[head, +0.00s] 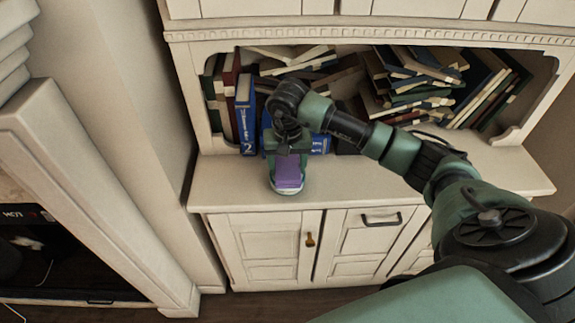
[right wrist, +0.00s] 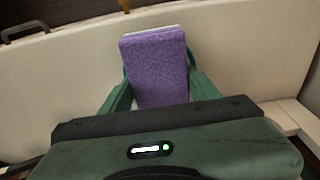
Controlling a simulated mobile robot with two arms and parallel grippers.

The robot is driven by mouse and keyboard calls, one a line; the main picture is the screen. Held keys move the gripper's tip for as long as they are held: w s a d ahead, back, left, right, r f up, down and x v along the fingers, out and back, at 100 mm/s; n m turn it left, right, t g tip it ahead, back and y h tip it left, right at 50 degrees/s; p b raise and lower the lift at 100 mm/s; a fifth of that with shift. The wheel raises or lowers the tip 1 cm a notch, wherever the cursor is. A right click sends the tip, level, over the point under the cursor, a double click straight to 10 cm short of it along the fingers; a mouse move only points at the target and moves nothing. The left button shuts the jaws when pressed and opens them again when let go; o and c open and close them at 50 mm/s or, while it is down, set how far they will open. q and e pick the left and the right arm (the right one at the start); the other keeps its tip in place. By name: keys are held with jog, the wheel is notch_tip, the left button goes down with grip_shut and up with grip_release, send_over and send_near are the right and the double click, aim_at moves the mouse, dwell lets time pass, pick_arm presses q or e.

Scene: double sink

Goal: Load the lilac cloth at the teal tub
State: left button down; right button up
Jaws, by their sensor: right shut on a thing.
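A purple, block-like thing (head: 289,172), which I take for the lilac cloth, is between the fingers of my right gripper (head: 288,158). It also shows in the right wrist view (right wrist: 157,62), rough-surfaced with a pale edge at its far end, a green finger on each side. The right gripper is shut on it, above the cabinet's counter near its front edge. A whitish rounded rim (head: 286,190) shows just under the purple thing; I cannot tell what it is. I see no teal tub in either view. My left gripper is not in view.
A cream cabinet top (head: 235,185) runs under the gripper, with doors (head: 268,247) below. Upright blue books (head: 246,115) stand close behind the gripper, and piled books (head: 420,85) fill the shelf to the right. The counter left of the gripper is clear.

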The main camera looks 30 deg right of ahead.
aim_at(288, 164)
jog(key=shift+r+p, duration=1.9)
jog(key=shift+r, duration=1.6)
